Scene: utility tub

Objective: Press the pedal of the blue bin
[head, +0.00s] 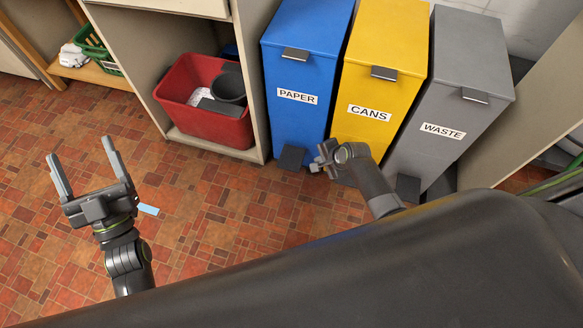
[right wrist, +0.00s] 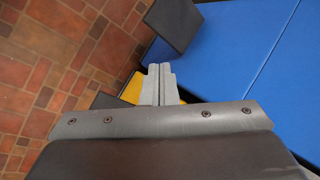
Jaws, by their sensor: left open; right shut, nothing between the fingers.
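The blue bin (head: 300,65), labelled PAPER, stands upright with its lid down. Its dark grey pedal (head: 291,158) sticks out at the foot of its front. My right gripper (head: 317,163) is shut and empty, low down just right of the pedal, in front of the gap between the blue and yellow bins. In the right wrist view the closed fingertips (right wrist: 158,68) point toward the blue bin (right wrist: 235,40); the pedal (right wrist: 173,24) lies beyond them, with a visible gap. My left gripper (head: 80,150) is open and empty above the floor at the left.
The yellow CANS bin (head: 390,50) and grey WASTE bin (head: 465,65) stand to the right. A red tub (head: 185,112) sits in the open cabinet to the left. The tiled floor (head: 230,220) in front is clear apart from a small light-blue piece (head: 148,210).

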